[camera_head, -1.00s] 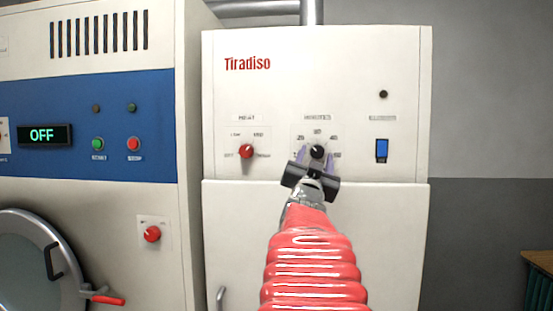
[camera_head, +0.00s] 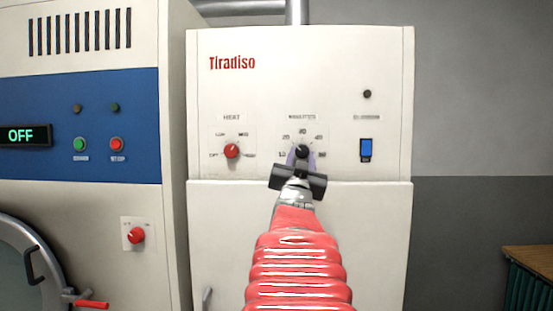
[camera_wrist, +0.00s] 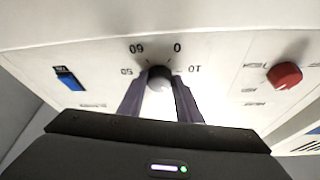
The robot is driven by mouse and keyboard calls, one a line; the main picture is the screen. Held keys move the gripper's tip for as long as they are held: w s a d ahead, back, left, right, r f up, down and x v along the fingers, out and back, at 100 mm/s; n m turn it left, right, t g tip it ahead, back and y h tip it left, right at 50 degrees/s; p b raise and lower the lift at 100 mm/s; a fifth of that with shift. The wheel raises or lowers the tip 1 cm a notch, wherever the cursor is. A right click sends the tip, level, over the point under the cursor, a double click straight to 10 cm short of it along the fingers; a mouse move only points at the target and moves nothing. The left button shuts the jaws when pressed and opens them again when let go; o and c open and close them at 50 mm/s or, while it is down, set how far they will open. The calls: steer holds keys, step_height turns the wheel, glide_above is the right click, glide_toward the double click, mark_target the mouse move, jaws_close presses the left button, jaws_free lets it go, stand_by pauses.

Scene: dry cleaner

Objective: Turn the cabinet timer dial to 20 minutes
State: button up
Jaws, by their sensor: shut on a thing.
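The timer dial (camera_head: 302,150) is a small black knob under the "MINUTES" label on the white Tiradiso cabinet (camera_head: 240,95). In the wrist view the dial (camera_wrist: 159,79) is a grey round knob between my two purple fingers, with 0, 10, 50 and 60 readable around it. My gripper (camera_head: 302,157) is at the dial, with one finger on each side of it, shut on it. I cannot tell which number the dial points to.
A red heat knob (camera_head: 231,151) sits left of the dial and a blue switch (camera_head: 366,149) to its right. A dark round indicator (camera_head: 367,94) is above the switch. A machine with an "OFF" display (camera_head: 22,135) stands at left.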

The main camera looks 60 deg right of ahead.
steer(key=shift+n, duration=0.5)
steer(key=o, duration=1)
steer(key=shift+o, duration=0.2)
steer(key=shift+a, duration=0.1)
